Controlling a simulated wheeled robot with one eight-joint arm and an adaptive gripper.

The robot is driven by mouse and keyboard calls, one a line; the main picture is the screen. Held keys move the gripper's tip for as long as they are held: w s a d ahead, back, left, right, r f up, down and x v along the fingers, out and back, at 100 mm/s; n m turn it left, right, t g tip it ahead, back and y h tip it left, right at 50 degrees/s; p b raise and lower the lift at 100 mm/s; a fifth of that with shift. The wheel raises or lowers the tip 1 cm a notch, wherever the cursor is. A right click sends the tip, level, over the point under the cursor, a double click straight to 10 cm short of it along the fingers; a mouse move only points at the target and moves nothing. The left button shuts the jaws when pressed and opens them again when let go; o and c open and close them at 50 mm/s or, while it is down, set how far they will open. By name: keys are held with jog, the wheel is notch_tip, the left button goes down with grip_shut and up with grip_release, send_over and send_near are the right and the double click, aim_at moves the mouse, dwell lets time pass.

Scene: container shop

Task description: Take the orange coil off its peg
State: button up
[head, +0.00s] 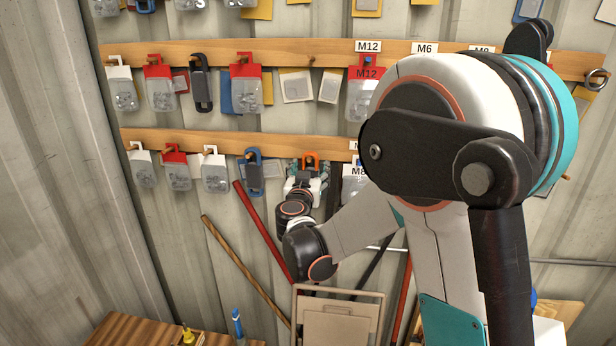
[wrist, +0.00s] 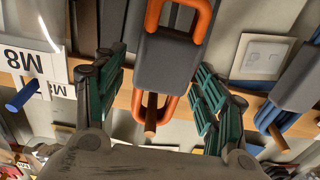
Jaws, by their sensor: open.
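The orange coil (wrist: 178,62) is a grey band with an orange loop at each end in the wrist view. One orange loop is around a wooden peg (wrist: 151,118) that points toward the camera. In the head view its orange loop (head: 311,158) shows at the lower rail, and the rest is hidden behind my gripper. My gripper (wrist: 160,68) is open, one green-padded finger on each side of the coil, with visible gaps to it. In the head view my gripper (head: 304,186) is in front of the lower rail.
A blue-looped item (head: 253,172) hangs left of the coil in the head view, and a clear packet (head: 353,187) close on its right. The wrist view shows another peg (wrist: 279,138) and an M8 label (wrist: 27,60). Poles and a beige folding frame (head: 337,310) stand below.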

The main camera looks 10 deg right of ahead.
jog(key=shift+w, duration=0.2)
jog(key=c, duration=1.2)
jog(key=shift+r, duration=0.3)
jog(key=shift+s, duration=0.2)
jog(key=shift+r+v, duration=0.1)
jog(key=shift+v, duration=0.95)
jog(key=shift+r+v, duration=0.15)
jog(key=shift+v, duration=0.9)
jog(key=shift+s+a, duration=0.1)
jog(key=shift+b+v, duration=0.35)
jog(key=shift+v, duration=2)
